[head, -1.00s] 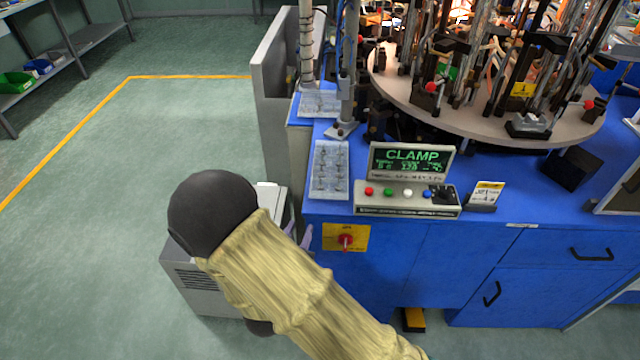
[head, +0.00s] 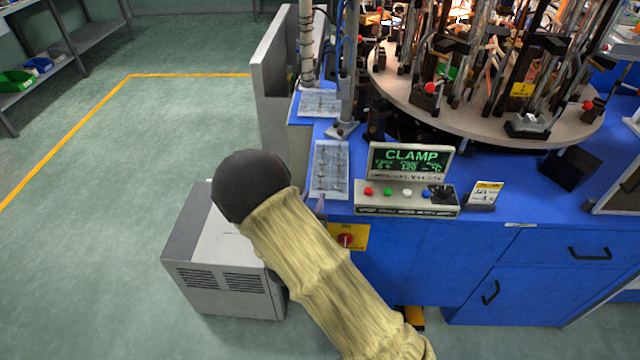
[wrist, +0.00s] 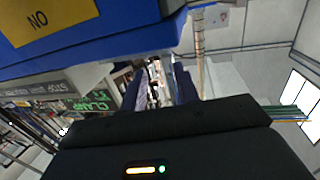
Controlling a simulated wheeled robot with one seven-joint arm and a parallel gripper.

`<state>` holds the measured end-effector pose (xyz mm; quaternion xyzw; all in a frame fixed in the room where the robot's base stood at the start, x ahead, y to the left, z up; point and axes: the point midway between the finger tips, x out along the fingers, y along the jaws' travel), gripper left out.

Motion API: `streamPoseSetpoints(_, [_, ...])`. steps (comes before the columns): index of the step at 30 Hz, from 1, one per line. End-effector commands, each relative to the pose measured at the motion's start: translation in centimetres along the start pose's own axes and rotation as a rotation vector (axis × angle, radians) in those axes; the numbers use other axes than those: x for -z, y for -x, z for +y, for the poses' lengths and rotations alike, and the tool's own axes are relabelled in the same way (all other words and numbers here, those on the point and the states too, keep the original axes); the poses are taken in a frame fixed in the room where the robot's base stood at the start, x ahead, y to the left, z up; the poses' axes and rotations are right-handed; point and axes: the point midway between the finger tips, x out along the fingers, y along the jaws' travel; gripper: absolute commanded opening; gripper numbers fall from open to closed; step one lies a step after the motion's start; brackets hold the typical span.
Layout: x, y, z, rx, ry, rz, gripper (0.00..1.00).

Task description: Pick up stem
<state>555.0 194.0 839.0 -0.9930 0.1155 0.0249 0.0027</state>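A pale tray (head: 318,190) lies on the blue worktop, left of the control panel. Several small dark stems (head: 330,165) stand in it. My arm in its beige sleeve reaches up from the bottom, and its dark wrist hides most of my gripper in the head view. A bit of a purplish finger shows by the tray's near end. In the wrist view my gripper (wrist: 163,88) has its two fingers apart, with no stem visible between them.
The control panel (head: 407,198) with its CLAMP screen (head: 410,160) stands right of the tray. A second pale tray (head: 320,103) lies behind. A round carousel (head: 480,122) fills the back right. A grey box (head: 222,262) stands on the floor at left.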

Motion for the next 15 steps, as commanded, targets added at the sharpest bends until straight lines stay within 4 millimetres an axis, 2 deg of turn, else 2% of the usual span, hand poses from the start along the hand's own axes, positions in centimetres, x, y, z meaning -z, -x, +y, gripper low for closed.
streamPoseSetpoints(4, [0.0,-1.3,0.0,0.001,-0.001,0.0,0.31])
streamPoseSetpoints(15, [0.0,-1.7,0.0,0.0,0.0,0.0,0.31])
